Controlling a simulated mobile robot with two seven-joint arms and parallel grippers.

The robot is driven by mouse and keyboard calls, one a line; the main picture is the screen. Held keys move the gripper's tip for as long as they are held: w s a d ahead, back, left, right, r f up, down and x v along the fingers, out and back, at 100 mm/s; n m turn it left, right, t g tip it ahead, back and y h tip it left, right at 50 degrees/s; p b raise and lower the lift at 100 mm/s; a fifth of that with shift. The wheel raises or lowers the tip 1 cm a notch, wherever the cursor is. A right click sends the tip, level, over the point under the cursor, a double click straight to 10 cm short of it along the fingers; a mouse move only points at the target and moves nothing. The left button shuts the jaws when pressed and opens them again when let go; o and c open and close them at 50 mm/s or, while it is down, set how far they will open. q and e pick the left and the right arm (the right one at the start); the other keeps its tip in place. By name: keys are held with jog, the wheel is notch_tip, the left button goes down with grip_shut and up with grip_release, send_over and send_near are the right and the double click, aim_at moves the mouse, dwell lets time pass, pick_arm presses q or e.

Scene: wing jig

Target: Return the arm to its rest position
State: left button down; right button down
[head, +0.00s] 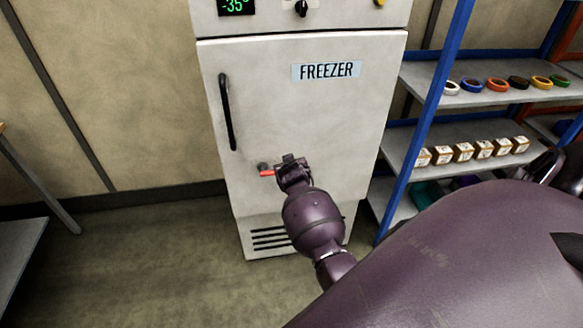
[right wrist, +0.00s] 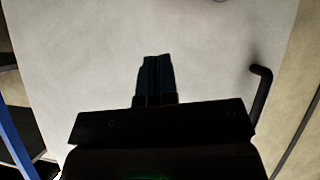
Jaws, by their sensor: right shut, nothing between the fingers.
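My right arm reaches up from the lower right in the head view, with its purple links in front of the freezer (head: 300,110). In the right wrist view the fingers (right wrist: 156,75) are together and empty, against the pale door. Whether the gripper touches the door or the red part cannot be told. My left gripper is not in view.
The freezer has a black handle (head: 228,112) at its left; it also shows in the right wrist view (right wrist: 262,95). A blue-framed shelf (head: 480,132) with tape rolls and small boxes stands close on the right. A table (head: 18,240) edges in at far left. The floor (head: 140,265) between is clear.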

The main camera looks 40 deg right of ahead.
dwell(0.4)
jog(key=w+a+r+n+t+y, duration=0.1)
jog(key=a+r+n+t+y, duration=0.15)
jog(key=a+r+t, duration=0.35)
pick_arm(q)
jog(key=b, duration=0.1)
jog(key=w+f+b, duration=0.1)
jog(key=b, duration=0.1)
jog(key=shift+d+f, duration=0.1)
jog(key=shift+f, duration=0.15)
pick_arm(e)
jog(key=s+a+f+n+g+y, duration=0.1)
jog(key=s+a+f, duration=0.3)
jog(key=s, duration=0.5)
jog(key=s+a+f+n+g+y, duration=0.1)
jog(key=s+a+f, duration=0.3)
jog(key=s, duration=0.6)
jog(key=s+a+f+n+g+y, duration=0.1)
jog(key=s+a+f, duration=0.3)
jog(key=s, duration=0.5)
jog(key=shift+s+f+y, duration=0.25)
jog(key=shift+f+y, duration=0.4)
jog(key=shift+f, duration=0.25)
